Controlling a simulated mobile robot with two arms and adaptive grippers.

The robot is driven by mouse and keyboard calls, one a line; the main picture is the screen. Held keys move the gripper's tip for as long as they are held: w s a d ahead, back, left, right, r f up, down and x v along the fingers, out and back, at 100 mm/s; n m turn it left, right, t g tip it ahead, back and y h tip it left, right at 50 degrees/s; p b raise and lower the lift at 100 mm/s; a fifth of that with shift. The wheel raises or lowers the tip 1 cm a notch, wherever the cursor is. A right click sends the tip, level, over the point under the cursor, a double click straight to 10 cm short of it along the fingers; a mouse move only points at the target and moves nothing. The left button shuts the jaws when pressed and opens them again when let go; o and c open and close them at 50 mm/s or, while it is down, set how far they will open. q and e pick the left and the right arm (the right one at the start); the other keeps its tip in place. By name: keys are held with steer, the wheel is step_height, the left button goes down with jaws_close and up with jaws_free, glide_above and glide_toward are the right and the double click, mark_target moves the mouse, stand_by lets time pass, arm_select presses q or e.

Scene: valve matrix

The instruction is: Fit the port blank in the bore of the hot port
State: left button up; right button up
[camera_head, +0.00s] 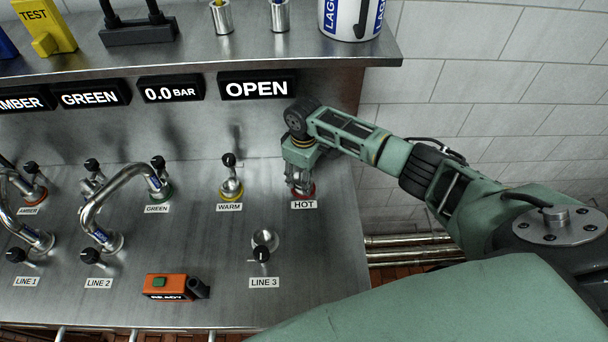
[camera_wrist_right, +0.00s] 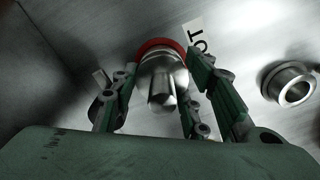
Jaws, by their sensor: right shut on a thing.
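The hot port, with its red ring (camera_wrist_right: 160,44), stands behind the HOT label (camera_head: 304,204). My right gripper (camera_head: 301,172) reaches down over this port and hides much of it in the head view. In the right wrist view, my right gripper's fingers (camera_wrist_right: 166,82) are on either side of a silver, stepped round piece, the port blank (camera_wrist_right: 162,88), and are shut on it. The blank is in line with the red ring. I cannot tell how deep it sits in the bore. My left gripper is not in view.
The LINE 3 port (camera_head: 264,240) is open, with a black-knobbed valve in front. The WARM port (camera_head: 231,187) has a yellow ring. Curved pipes (camera_head: 103,203) stand at the left. An orange READY box (camera_head: 170,287) lies in front. A shelf (camera_head: 300,62) overhangs the panel; its sign reads OPEN (camera_head: 256,87).

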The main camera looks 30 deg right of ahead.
steer(key=shift+f, duration=0.15)
steer(key=o, duration=1.3)
steer(key=shift+o, duration=0.2)
step_height(320, 180, up, 12)
steer(key=shift+r, duration=0.1)
